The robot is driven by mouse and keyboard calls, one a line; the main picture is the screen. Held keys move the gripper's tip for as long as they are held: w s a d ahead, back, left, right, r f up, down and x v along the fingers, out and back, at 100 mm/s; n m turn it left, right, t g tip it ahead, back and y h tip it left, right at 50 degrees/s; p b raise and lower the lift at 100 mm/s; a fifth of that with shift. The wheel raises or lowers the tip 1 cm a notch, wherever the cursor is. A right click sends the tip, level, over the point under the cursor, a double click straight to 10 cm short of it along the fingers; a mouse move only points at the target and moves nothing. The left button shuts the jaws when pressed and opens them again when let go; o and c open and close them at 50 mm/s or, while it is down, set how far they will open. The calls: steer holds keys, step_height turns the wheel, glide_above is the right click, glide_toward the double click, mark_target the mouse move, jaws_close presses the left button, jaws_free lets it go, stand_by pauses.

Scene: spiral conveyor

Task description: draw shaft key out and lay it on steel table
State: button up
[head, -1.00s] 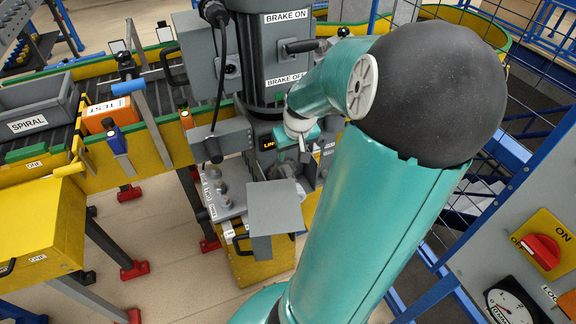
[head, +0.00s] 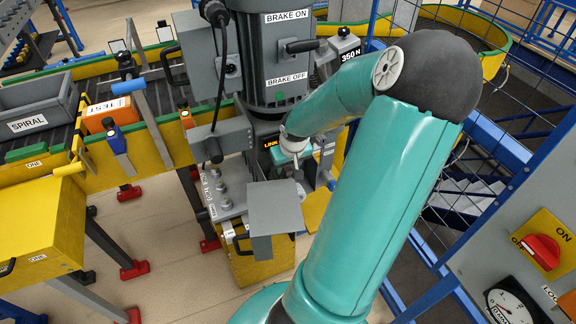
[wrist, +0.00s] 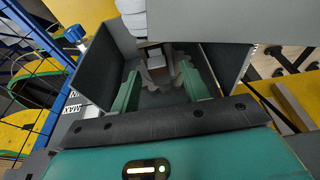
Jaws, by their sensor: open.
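In the wrist view my gripper (wrist: 161,88) is open, with its two green fingers apart inside a grey open-topped housing (wrist: 105,72). A small pale grey block (wrist: 156,60), which looks like the shaft key, sits beyond and between the fingertips. It is set in a brownish toothed part, and nothing is held. In the head view my gripper (head: 297,168) is low at the front of the drive unit, and its fingertips are hard to make out. The key is hidden there. A flat grey plate (head: 275,207) lies just below; I cannot tell whether it is the steel table.
The dark motor (head: 285,55) stands behind my gripper. A grey ledge with several round knobs (head: 222,190) is to its left. The yellow conveyor (head: 160,135) runs at the left, and blue mesh fencing (head: 480,150) stands at the right.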

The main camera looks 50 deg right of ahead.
mark_target(288, 169)
jaws_close()
steer(key=shift+r, duration=0.15)
steer(key=shift+r, duration=1.25)
steer(key=shift+r, duration=0.1)
steer(key=shift+r, duration=1.9)
